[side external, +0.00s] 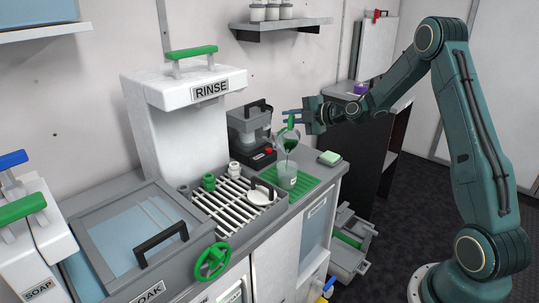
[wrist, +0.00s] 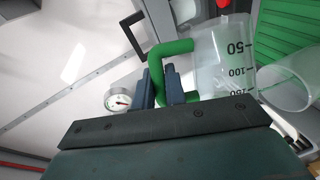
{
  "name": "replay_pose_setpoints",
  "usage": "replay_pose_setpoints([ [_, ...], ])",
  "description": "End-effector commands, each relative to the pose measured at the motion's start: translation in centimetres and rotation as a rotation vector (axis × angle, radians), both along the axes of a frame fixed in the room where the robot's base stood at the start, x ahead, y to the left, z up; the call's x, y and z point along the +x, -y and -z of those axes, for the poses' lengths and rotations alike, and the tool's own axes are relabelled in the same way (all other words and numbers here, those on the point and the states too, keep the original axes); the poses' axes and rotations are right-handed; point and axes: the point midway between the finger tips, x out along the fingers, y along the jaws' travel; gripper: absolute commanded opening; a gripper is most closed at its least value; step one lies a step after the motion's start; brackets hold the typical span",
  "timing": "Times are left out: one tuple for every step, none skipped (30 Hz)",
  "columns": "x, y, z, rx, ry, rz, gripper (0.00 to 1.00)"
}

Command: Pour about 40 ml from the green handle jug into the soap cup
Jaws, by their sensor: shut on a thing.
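The clear jug with a green handle (side external: 286,140) is held tilted above the soap cup in the side view. In the wrist view the jug (wrist: 222,62) shows printed marks of 50, 100 and 150. My gripper (side external: 297,115) is shut on the green handle; its two fingers (wrist: 160,88) close around it in the wrist view. The clear soap cup (side external: 287,176) stands upright on the green ribbed mat (side external: 308,185), just below the jug. A clear round vessel, apparently the cup (wrist: 290,82), shows beside the jug in the wrist view. I cannot tell either liquid level.
A dark machine with a red knob (side external: 250,135) stands behind. The RINSE dispenser (side external: 185,100) stands further left.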

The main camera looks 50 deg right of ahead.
Motion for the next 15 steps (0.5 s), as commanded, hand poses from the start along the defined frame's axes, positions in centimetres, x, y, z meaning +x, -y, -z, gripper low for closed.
replay_pose_setpoints([
  [-0.01,-0.04,-0.07,-0.003,0.002,0.0,0.0],
  [-0.01,-0.05,-0.08,-0.005,0.004,0.0,0.0],
  [-0.02,-0.06,-0.11,-0.008,0.005,0.0,0.0],
  [-0.03,-0.08,-0.13,-0.009,0.006,0.0,0.0],
  [-0.04,-0.1,-0.15,-0.013,0.009,0.0,0.0],
  [-0.05,-0.13,-0.18,-0.017,0.01,0.0,0.0],
  [-0.07,-0.16,-0.21,-0.02,0.013,0.0,0.0],
  [-0.07,-0.18,-0.22,-0.023,0.014,0.0,0.0],
  [-0.1,-0.21,-0.25,-0.026,0.016,0.0,0.0],
  [-0.12,-0.23,-0.26,-0.028,0.017,0.0,0.0],
  [-0.12,-0.26,-0.28,-0.032,0.018,0.0,0.0],
  [-0.14,-0.27,-0.28,-0.034,0.02,-0.001,0.0],
  [-0.14,-0.29,-0.3,-0.036,0.021,0.0,0.0],
  [-0.15,-0.31,-0.32,-0.039,0.023,-0.001,0.0],
  [-0.15,-0.3,-0.31,-0.039,0.023,-0.001,0.0],
])
